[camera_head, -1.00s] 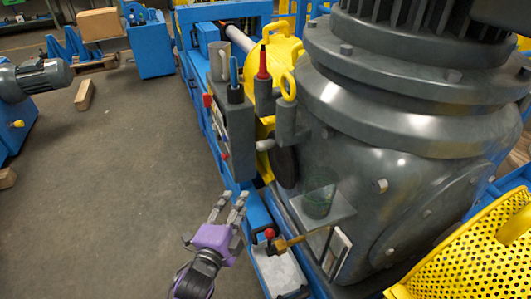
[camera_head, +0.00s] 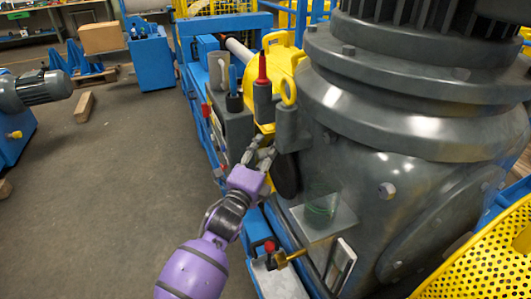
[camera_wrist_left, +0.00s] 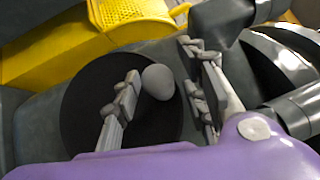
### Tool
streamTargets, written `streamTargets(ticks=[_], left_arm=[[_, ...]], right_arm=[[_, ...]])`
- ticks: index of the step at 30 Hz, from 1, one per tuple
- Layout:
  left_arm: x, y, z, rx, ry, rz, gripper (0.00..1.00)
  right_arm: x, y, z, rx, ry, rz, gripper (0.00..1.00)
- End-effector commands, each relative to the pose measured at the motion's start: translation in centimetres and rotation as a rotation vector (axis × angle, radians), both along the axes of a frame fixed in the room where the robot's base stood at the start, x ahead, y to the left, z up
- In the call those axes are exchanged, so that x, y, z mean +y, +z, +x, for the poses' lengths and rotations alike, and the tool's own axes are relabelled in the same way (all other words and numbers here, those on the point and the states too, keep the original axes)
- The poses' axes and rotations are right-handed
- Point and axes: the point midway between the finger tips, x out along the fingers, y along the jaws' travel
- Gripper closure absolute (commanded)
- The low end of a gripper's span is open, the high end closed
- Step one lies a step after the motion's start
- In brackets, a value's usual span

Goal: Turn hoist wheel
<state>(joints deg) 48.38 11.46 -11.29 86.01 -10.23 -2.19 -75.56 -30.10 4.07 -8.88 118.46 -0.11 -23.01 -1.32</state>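The hoist wheel is a dark round disc (camera_wrist_left: 82,125), facing the left wrist camera. A pale grey rounded knob (camera_wrist_left: 158,82) stands out from its right side. In the head view the wheel (camera_head: 286,174) shows as a dark edge on the side of the big grey housing. My left gripper (camera_head: 260,156) is at the wheel, its fingers covering the knob in the head view. In the left wrist view the gripper (camera_wrist_left: 163,70) is open, with fingers on either side of the knob and visible gaps. My right gripper is not in view.
A grey control box (camera_head: 236,128) and a red-handled tool (camera_head: 262,78) in a holder are close to my left gripper. A small ledge with a green glass (camera_head: 321,208) juts out below right. A red-knobbed brass valve (camera_head: 285,259) sits lower.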

Motion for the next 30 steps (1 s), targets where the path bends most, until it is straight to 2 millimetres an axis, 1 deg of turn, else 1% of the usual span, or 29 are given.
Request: streamTargets(ticks=[8, 11, 15, 18, 26, 30], left_arm=[[-0.11, 0.04, 0.26, 0.0, 0.0, -0.001, 0.6], [-0.12, 0.03, 0.25, 0.0, 0.0, -0.001, 0.71], [-0.1, -0.05, 0.24, 0.002, 0.0, 0.0, 0.89], [-0.08, -0.16, 0.23, 0.004, 0.0, 0.001, 1.0], [-0.07, -0.46, 0.17, 0.005, 0.001, 0.005, 1.0], [-0.12, -0.78, -0.03, -0.014, 0.002, 0.016, 1.0]], right_arm=[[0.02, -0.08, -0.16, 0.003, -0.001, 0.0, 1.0], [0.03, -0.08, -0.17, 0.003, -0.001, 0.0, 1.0], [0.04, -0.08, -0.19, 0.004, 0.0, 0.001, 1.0], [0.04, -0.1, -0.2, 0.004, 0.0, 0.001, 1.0], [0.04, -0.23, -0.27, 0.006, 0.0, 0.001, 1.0], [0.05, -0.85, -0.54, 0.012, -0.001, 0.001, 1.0]])
